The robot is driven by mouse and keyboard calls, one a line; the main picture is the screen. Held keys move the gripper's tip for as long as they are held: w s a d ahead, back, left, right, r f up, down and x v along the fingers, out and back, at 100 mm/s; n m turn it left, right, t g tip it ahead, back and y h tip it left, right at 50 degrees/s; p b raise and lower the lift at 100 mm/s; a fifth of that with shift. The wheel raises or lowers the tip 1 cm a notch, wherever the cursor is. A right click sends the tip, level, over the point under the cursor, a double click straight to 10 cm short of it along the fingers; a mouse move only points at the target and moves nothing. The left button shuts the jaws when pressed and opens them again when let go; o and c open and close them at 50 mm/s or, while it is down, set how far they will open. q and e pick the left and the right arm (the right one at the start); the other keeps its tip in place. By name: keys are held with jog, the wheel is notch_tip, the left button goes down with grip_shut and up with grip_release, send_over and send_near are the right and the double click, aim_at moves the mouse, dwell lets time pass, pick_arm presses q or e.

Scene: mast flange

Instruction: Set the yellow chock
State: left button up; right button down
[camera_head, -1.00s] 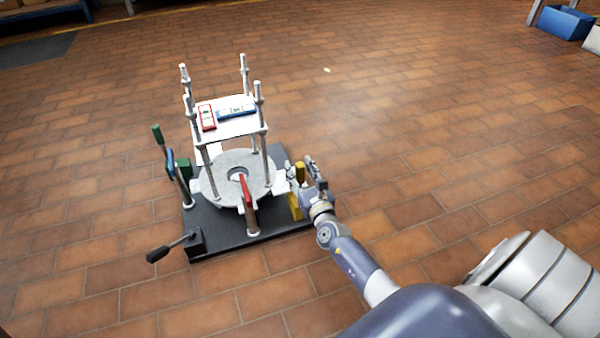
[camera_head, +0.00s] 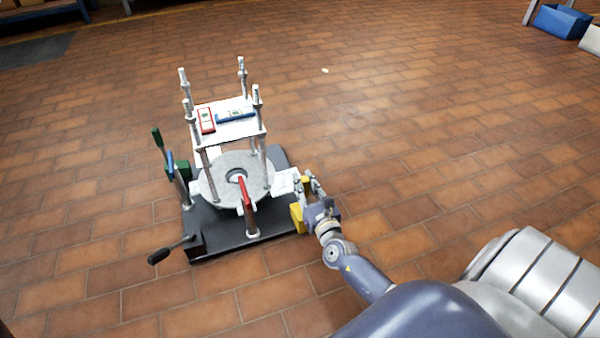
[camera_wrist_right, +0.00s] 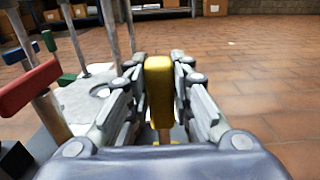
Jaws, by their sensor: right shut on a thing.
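The yellow chock (camera_head: 298,218) is at the right edge of the dark baseplate (camera_head: 220,242), beside the grey round flange (camera_head: 208,190). My right gripper (camera_head: 308,183) is at the chock from the right. In the right wrist view its fingers (camera_wrist_right: 160,85) are shut on the chock's upright yellow handle (camera_wrist_right: 159,72), one on each side. The chock's lower part is mostly hidden there by the gripper. I cannot tell whether the chock touches the plate. My left gripper is not in view.
A red-handled lever (camera_head: 246,193) stands at the flange's front; it is left in the wrist view (camera_wrist_right: 28,88). Green (camera_head: 158,138) and black (camera_head: 158,257) handles are at the left. Posts carry a white shelf (camera_head: 235,130). The tiled floor on the right is clear.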

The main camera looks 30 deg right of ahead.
jog(key=shift+s+a, duration=0.1)
jog(key=shift+s, duration=0.3)
jog(key=shift+a+f, duration=0.1)
jog(key=shift+f, duration=0.05)
jog(key=c, duration=1.4)
grip_release()
jog(key=shift+s, duration=0.15)
jog(key=v, duration=1.2)
